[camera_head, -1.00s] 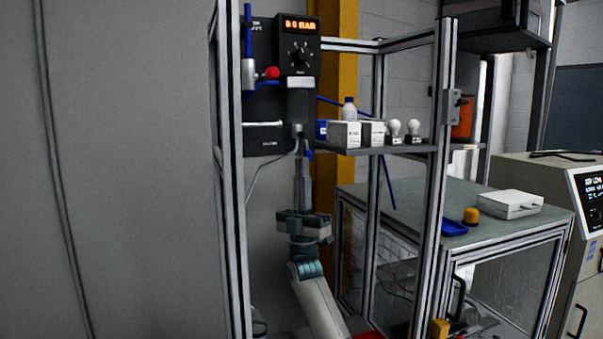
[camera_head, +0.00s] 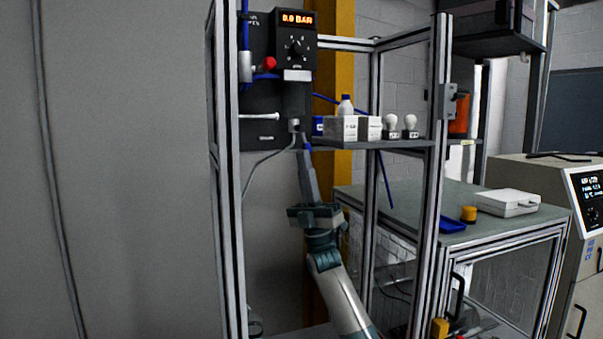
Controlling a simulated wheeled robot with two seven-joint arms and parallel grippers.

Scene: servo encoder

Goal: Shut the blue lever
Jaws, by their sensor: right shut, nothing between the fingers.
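A black regulator panel with an orange display (camera_head: 296,19) reading 0.0 BAR hangs in the metal frame at the upper left. A flat blue piece (camera_head: 265,76), which looks like a lever, lies roughly level below a red knob (camera_head: 269,63) beside a grey fitting. Another small blue piece (camera_head: 307,147) shows by my right fingertips; I cannot tell whether it is a lever handle or whether I touch it. My right gripper (camera_head: 303,142) is shut and empty, pointing up just under the regulator's lower fitting (camera_head: 294,125). My left gripper is out of view.
A shelf (camera_head: 400,144) with white boxes (camera_head: 347,129), a bottle (camera_head: 345,105) and two bulbs is right of the gripper. Frame posts (camera_head: 229,200) stand on both sides of my arm. A thin grey hose (camera_head: 270,160) hangs left of the gripper.

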